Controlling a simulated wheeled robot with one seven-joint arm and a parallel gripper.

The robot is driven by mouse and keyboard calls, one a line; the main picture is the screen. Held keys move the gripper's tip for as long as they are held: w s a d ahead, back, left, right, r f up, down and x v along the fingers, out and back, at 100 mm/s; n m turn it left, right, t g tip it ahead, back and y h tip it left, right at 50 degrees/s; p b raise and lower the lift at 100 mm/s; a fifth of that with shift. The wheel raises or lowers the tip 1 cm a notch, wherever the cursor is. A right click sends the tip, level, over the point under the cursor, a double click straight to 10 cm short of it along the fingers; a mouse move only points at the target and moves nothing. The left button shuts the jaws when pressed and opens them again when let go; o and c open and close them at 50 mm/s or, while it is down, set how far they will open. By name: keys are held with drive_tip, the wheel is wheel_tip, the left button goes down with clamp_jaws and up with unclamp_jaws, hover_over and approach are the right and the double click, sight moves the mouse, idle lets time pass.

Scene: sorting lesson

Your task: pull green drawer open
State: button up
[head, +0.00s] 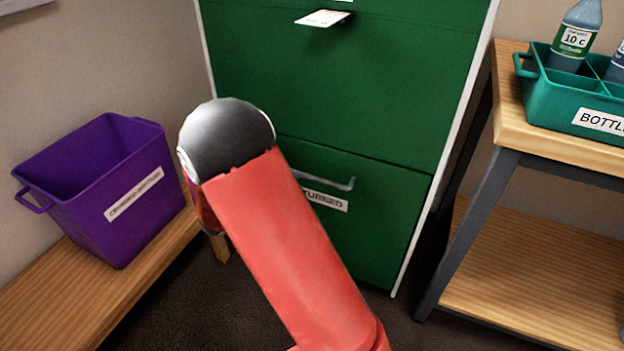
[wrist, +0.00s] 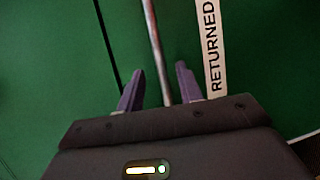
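The green drawer (head: 375,208) is the lower front of a green cabinet, and it looks closed. It has a grey bar handle (head: 335,183) and a white label, partly hidden by my arm in the head view. In the wrist view the label reads RETURNED (wrist: 213,50). My gripper (wrist: 160,85) is open there, with one finger on each side of the handle bar (wrist: 154,45). Gaps show between the bar and both fingers. In the head view my red arm hides the gripper.
A purple bin (head: 85,205) stands on a wooden bench (head: 110,295) at left. At right, a wooden shelf unit (head: 560,150) holds a teal bottle crate (head: 560,105). An upper drawer (head: 345,75) with a label tab is above. Dark floor shows in front of the cabinet.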

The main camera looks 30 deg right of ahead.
sight(309, 178)
drive_tip(key=x, duration=0.6)
drive_tip(key=shift+d, duration=0.3)
clamp_jaws()
